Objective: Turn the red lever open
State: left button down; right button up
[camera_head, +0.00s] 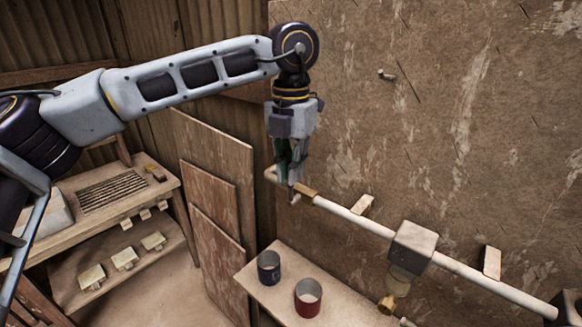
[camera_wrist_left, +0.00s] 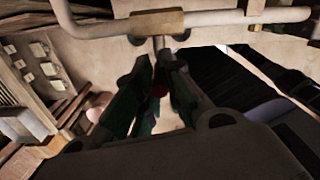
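A white pipe (camera_head: 352,217) runs along the wall and carries a brass valve body (camera_head: 307,191) near its left bend. The valve body (camera_wrist_left: 157,22) also shows at the top of the left wrist view. A pale stem runs from it down between the fingers. A small red patch of the lever (camera_wrist_left: 159,88) shows between the fingers; the rest is hidden. My left gripper (camera_head: 291,180) points down at the valve. Its green-padded fingers (camera_wrist_left: 158,68) are close together, with the red part filling the narrow gap. My right gripper is not in view.
A grey box fitting (camera_head: 413,248) sits further right on the pipe. Below, a dark cup (camera_head: 269,267) and a red cup (camera_head: 308,298) stand on a shelf (camera_head: 283,312). Boards (camera_head: 212,150) lean at the left beside a workbench (camera_head: 78,227). The wall above the pipe is mostly clear.

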pick_arm(q)
jog(key=shift+d, duration=0.15)
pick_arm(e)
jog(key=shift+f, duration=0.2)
pick_arm(q)
jog(key=s+d+t+y+b, duration=0.1)
jog(key=y, duration=0.1)
jog(key=s+d+f+t+y+b, duration=0.1)
jog(key=y, duration=0.1)
jog(key=s+d+t+y+b, duration=0.1)
jog(key=d+t+b, duration=0.1)
jog(key=shift+f+y, duration=0.3)
jog(key=shift+y, duration=0.1)
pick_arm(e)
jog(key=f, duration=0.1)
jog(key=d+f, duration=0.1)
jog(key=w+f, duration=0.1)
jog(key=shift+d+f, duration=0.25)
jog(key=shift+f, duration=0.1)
